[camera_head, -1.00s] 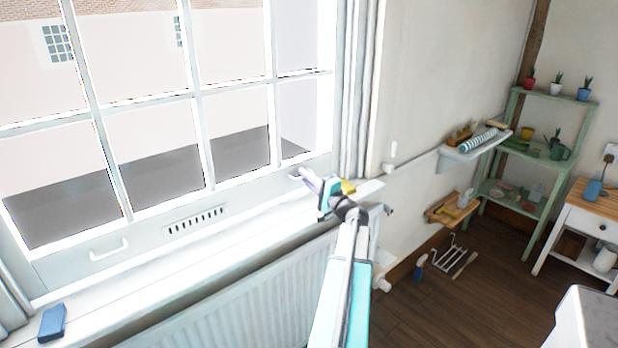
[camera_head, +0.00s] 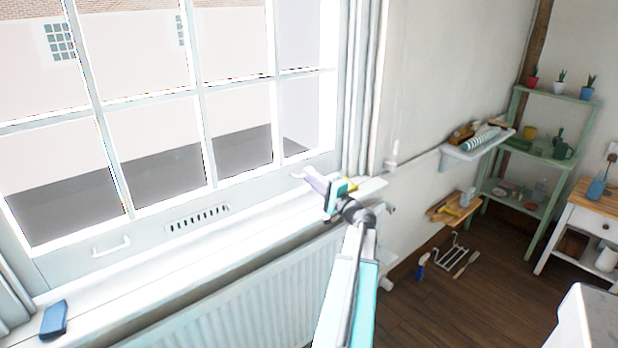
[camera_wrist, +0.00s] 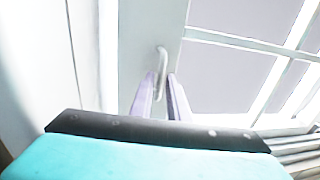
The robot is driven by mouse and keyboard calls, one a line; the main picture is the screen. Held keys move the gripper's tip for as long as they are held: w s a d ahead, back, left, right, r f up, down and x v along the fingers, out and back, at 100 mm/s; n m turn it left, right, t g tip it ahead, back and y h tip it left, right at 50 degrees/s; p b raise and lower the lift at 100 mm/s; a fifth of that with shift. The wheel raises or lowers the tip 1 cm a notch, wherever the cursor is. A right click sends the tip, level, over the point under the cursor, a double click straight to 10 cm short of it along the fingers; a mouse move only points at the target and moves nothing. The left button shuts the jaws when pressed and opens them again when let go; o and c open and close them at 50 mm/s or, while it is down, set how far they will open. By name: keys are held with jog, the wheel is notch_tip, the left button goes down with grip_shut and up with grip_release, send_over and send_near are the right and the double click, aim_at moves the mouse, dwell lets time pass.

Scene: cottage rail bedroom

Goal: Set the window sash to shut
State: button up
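The white window sash (camera_head: 70,263) has several panes and a vent (camera_head: 198,219) in its bottom rail. One pull handle (camera_head: 111,247) is at the left of the rail. In the wrist view that handle (camera_wrist: 162,62) stands just ahead of my gripper's two pale fingers (camera_wrist: 160,98). The fingers are apart, with a gap between them, and hold nothing. I cannot tell whether the sash's bottom edge touches the sill.
A white sill (camera_head: 150,273) runs below the sash, with a blue block (camera_head: 54,320) at its left end and a yellow item (camera_head: 350,184) behind my gripper. A radiator (camera_head: 240,300) is under it. Wall shelves (camera_head: 480,146) and a green rack (camera_head: 535,165) stand right.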

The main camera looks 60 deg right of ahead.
jog(key=b+v, duration=0.2)
jog(key=v, duration=1)
jog(key=shift+w+r, duration=0.1)
